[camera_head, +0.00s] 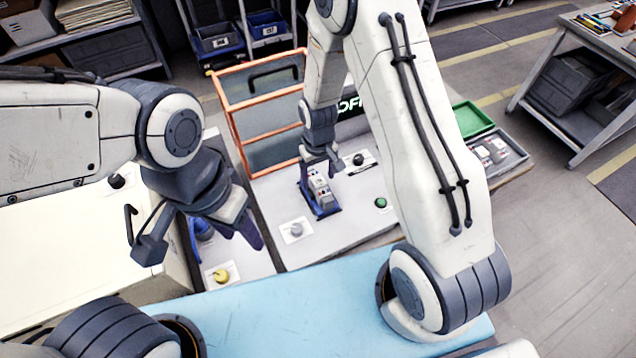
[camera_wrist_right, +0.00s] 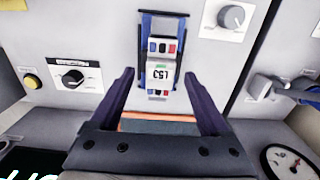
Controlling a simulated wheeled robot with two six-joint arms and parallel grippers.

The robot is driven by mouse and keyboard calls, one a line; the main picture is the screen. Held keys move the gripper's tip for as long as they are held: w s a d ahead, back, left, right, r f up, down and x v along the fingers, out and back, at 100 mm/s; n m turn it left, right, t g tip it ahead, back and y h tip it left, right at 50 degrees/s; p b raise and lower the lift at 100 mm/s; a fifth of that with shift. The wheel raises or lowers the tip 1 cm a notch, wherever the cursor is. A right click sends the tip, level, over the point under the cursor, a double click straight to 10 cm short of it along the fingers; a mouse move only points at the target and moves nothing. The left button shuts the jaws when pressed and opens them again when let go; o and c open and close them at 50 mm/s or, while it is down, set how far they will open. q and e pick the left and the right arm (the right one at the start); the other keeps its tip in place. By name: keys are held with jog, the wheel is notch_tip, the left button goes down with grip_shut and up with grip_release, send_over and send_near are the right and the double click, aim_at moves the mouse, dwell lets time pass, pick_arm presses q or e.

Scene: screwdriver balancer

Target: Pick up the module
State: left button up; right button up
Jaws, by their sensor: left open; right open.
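The module (camera_head: 320,188) is a small white and grey block with red and blue parts. It sits in a blue holder (camera_head: 327,212) on the grey worktop. My left gripper (camera_head: 250,232) is open and empty, left of the module.
An orange-framed guard (camera_head: 262,98) stands behind the module on the left. A grey knob (camera_head: 296,229), a yellow button (camera_head: 221,275) and a green button (camera_head: 381,203) are on the worktop. A green tray (camera_head: 472,118) and a grey tray with similar blocks (camera_head: 497,150) lie at right.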

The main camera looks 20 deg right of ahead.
jog(key=shift+f, duration=1.05)
grip_shut()
pick_arm(q)
jog(key=shift+r, duration=0.35)
pick_arm(e)
jog(key=shift+r, duration=0.1)
